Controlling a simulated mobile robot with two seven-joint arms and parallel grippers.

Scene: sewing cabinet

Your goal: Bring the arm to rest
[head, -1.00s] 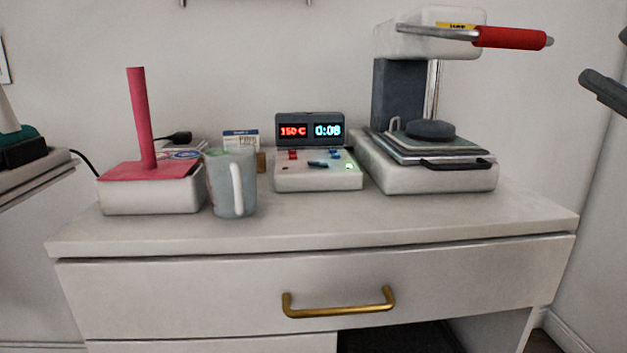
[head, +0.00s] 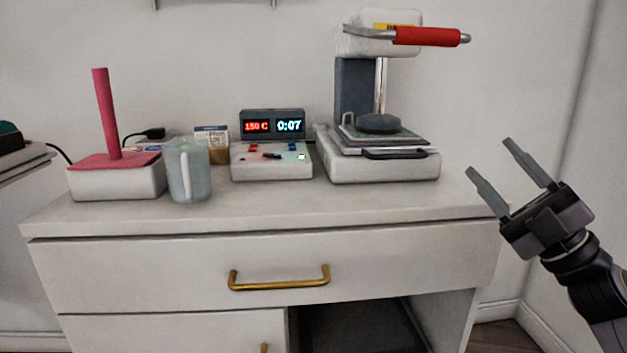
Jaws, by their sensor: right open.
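My right gripper (head: 508,170) is open and empty, held in the air just right of the cabinet's right end, its fingers pointing up and to the left. It touches nothing that I can see. My left gripper is not in view. The heat press (head: 375,170) stands at the right end of the cabinet top (head: 250,212), with its red handle (head: 428,36) raised and a dark round pad (head: 381,124) on its plate. The control box (head: 271,160) beside it reads 150 C and 0:07.
A frosted pitcher (head: 188,172) and a white box with a pink top and upright pink post (head: 107,115) stand at the left. The drawer (head: 150,270) with a brass handle (head: 279,280) is shut. Below right is an open dark compartment (head: 355,328). Open air lies right of the cabinet.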

